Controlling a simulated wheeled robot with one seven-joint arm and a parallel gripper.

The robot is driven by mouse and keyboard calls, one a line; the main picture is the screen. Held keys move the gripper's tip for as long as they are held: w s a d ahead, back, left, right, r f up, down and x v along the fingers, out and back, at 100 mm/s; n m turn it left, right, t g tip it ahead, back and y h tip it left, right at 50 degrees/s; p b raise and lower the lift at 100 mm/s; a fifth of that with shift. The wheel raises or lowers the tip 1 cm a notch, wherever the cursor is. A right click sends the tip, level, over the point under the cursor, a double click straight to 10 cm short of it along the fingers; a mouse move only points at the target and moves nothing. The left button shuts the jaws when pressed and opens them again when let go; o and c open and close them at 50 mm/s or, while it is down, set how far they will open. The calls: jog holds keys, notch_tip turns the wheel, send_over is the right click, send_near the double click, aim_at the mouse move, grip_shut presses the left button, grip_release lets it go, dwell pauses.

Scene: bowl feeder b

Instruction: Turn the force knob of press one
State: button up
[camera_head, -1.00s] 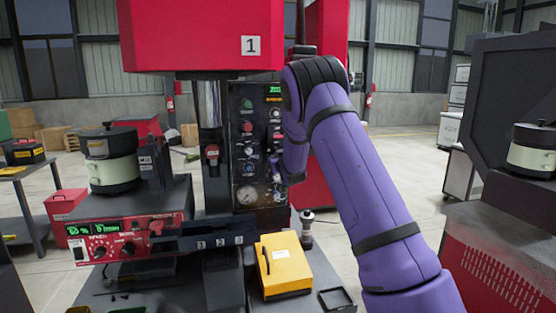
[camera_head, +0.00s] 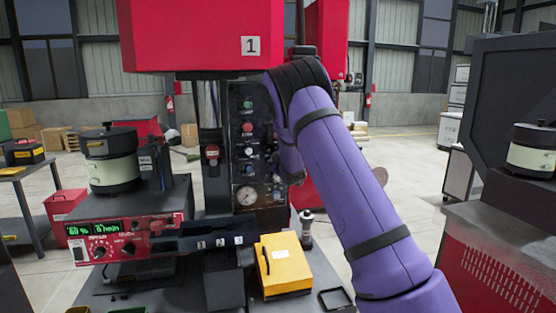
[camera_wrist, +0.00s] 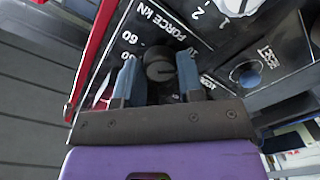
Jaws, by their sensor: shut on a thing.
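Press one carries a sign with the number 1 (camera_head: 250,46) on its red head. Its dark control panel (camera_head: 236,128) has several knobs and buttons and a round gauge (camera_head: 246,196). In the wrist view the black force knob (camera_wrist: 159,64) sits beside the label "FORCE kN" (camera_wrist: 166,24), with 60 among the scale numbers. My gripper (camera_wrist: 160,80) has its two blue-grey fingers on either side of the knob and is shut on it. In the head view my purple arm hides the gripper and the right part of the panel.
A white knob (camera_wrist: 238,6) and a blue reset button (camera_wrist: 246,73) sit close to my fingers. A red edge (camera_wrist: 92,60) runs along the panel. A yellow box (camera_head: 284,264) and a small black tray (camera_head: 335,300) stand on the bench below.

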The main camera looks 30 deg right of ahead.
jog(key=shift+n, duration=0.6)
jog(key=o, duration=0.9)
jog(key=shift+o, duration=0.2)
jog(key=shift+s, duration=0.1)
jog(key=v, duration=1)
jog(key=shift+s, duration=0.3)
jog(key=shift+a, duration=0.1)
